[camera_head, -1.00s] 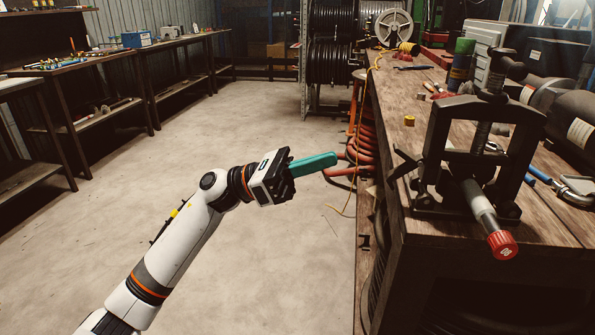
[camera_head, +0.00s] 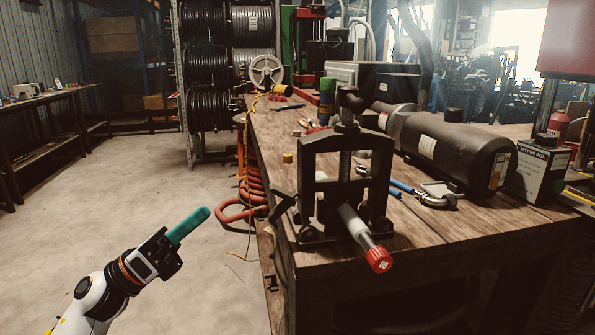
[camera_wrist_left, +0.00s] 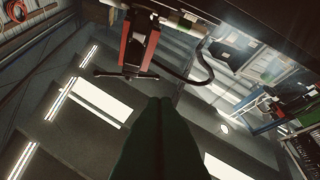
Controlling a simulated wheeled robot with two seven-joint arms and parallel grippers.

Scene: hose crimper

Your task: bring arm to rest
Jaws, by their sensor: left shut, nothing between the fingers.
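My left gripper (camera_head: 188,226) has teal fingers pressed together, with nothing between them. It hangs in free space over the floor, left of the wooden workbench (camera_head: 280,125), pointing up and to the right. In the left wrist view the shut fingers (camera_wrist_left: 162,135) show dark at the bottom middle, with ceiling lights and a red and black frame beyond. My right gripper shows in neither view.
A black hose crimper (camera_head: 308,190) stands on the bench's near end, with a red-capped hose end (camera_head: 379,259) jutting toward me. Orange hoses (camera_head: 250,195) hang at the bench's left side. The floor (camera_head: 140,190) left of the bench is clear.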

